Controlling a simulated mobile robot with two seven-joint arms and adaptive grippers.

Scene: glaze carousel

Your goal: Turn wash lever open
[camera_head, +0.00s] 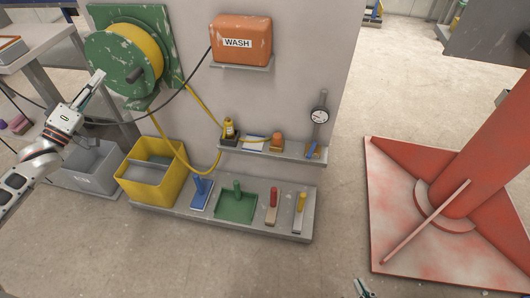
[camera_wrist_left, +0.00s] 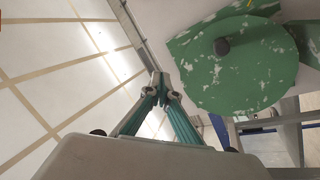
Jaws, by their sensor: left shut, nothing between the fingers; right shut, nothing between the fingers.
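An orange box labelled WASH (camera_head: 240,40) is fixed to the grey panel on a small shelf. I cannot make out a wash lever on it. A green reel (camera_head: 122,62) with yellow hose and a dark crank knob is mounted left of the box; the reel also shows in the left wrist view (camera_wrist_left: 240,65). My left gripper (camera_head: 97,80) is shut and empty, pointing up, just left of the reel in the picture. Its fingertips (camera_wrist_left: 160,80) meet in the left wrist view. My right gripper (camera_head: 362,288) is shut and only partly seen at the bottom edge.
A yellow bin (camera_head: 150,195) and a grey bin (camera_head: 95,180) stand below the reel. A low shelf (camera_head: 245,225) holds several coloured-handled tools. A red column base (camera_head: 400,250) stands right. Floor between is clear.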

